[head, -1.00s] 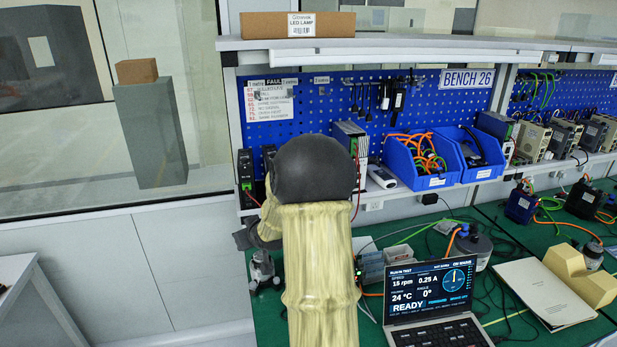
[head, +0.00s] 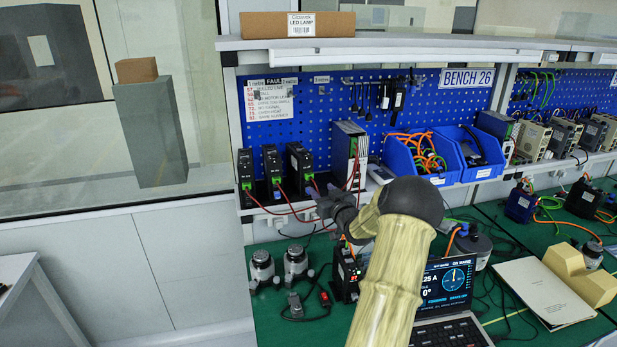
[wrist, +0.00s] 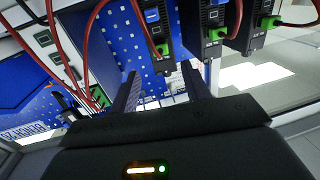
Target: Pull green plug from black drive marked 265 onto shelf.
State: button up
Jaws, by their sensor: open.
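Three black drives stand in a row on the shelf: left (head: 245,169), middle (head: 271,161) and right (head: 297,158). Each has a green plug low on its front, with a red cable; the right one's green plug (head: 309,178) is nearest my gripper. The numbers are too small to read, so I cannot tell which is 265. In the wrist view, turned over, the right drive (wrist: 153,22) and its green plug (wrist: 162,50) lie just beyond my fingertips. My gripper (wrist: 160,72) is open and empty. In the head view my gripper (head: 325,210) is below and right of that drive.
The shelf (head: 262,209) has a narrow front edge crossed by red cables. A grey-and-black unit (head: 345,155) and blue bins (head: 415,165) stand to the right. On the green bench below are two motors (head: 262,268), another black drive (head: 346,275) and a laptop (head: 445,290).

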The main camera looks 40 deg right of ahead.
aim_at(310, 178)
jog(key=shift+x, duration=4.5)
jog(key=shift+f+p, duration=0.1)
jog(key=shift+p, duration=0.2)
jog(key=shift+b, duration=0.45)
grip_shut()
jog(key=shift+s, duration=0.1)
jog(key=shift+b+v, duration=0.8)
jog(key=shift+v, duration=2.15)
